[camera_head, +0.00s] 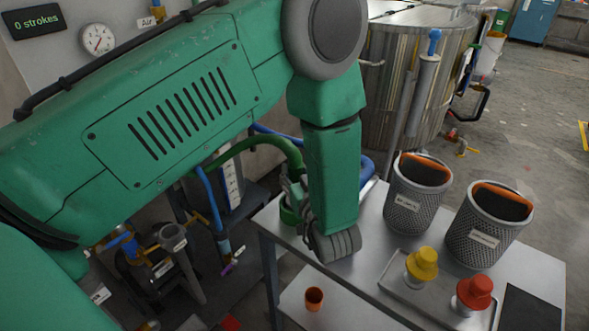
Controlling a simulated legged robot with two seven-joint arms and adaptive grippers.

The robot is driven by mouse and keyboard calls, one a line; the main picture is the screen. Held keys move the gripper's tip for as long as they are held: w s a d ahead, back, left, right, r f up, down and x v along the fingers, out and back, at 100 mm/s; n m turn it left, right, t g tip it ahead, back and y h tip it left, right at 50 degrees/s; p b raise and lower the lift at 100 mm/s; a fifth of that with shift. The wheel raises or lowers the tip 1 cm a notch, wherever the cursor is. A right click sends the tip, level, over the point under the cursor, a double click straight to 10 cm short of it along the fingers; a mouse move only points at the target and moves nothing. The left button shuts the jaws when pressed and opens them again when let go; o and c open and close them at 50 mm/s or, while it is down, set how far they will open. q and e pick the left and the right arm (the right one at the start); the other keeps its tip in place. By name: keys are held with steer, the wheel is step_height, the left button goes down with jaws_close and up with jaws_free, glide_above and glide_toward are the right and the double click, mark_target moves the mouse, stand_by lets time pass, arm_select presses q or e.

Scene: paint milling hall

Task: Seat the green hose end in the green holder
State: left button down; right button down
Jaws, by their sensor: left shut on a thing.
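My left gripper (325,235) is over the near left edge of the steel table, its fingers pointing down and largely hidden by its own wrist. It is shut on the green hose end, which the hand hides. The green hose (248,143) arches from the left and runs down behind the hand. A green round piece (289,213), which looks like the green holder, shows at the table edge just left of the fingers. I cannot tell whether the hose end touches it. My right gripper is not in view.
The steel table (378,262) carries two mesh baskets (408,205) (478,238) and a tray with a yellow-topped fitting (421,265) and a red-topped one (473,294). An orange cup (314,298) stands on the lower shelf. A blue hose (367,166) passes behind my wrist. A steel vat (399,90) stands behind.

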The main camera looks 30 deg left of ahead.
arm_select(q)
steer(key=shift+f, duration=0.25)
stand_by(0.4)
steer(key=shift+f+b, duration=1.05)
steer(key=shift+f, duration=0.3)
steer(key=c, duration=1.3)
jaws_free()
steer(key=shift+s+d, duration=0.1)
